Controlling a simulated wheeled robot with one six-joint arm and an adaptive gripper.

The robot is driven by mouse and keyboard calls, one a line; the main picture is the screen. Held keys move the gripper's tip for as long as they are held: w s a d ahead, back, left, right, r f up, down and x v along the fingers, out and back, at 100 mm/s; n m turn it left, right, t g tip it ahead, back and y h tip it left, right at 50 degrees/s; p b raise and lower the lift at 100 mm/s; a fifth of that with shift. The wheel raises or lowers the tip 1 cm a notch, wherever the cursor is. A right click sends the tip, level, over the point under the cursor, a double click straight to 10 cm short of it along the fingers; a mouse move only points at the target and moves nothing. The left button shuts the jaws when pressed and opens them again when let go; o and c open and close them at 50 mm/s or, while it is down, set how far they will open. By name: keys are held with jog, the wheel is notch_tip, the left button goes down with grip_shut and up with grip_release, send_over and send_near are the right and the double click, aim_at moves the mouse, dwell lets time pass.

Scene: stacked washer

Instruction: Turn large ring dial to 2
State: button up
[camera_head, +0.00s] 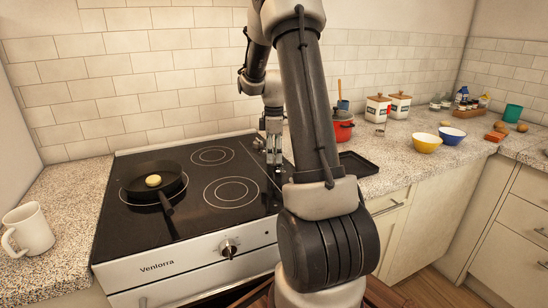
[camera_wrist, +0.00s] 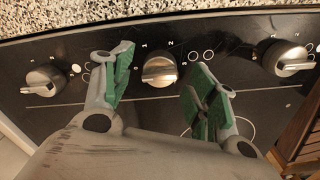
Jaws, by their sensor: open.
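My gripper (camera_wrist: 161,66) is open, its green-padded fingers on either side of the middle metal dial (camera_wrist: 160,70) in the wrist view. That dial's bar lies nearly level across it, and small numbers including 1 and 2 are printed above it. I cannot tell whether the fingers touch it. A left dial (camera_wrist: 45,78) and a right dial (camera_wrist: 290,60) sit on the same black panel. Which dial belongs to the large ring cannot be told from the small symbols. In the head view my gripper (camera_head: 273,148) points down at the right edge of the black cooktop (camera_head: 195,218).
A black pan (camera_head: 145,168) with a yellow item stands on the left burner. A single knob (camera_head: 228,249) is on the oven front. A red pot (camera_head: 341,128) and dark tray (camera_head: 357,164) are right of the cooktop. A white mug (camera_head: 30,232) is at left.

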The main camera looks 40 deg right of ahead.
jog(key=shift+f, duration=0.85)
jog(key=c, duration=1.1)
jog(key=shift+o, duration=0.2)
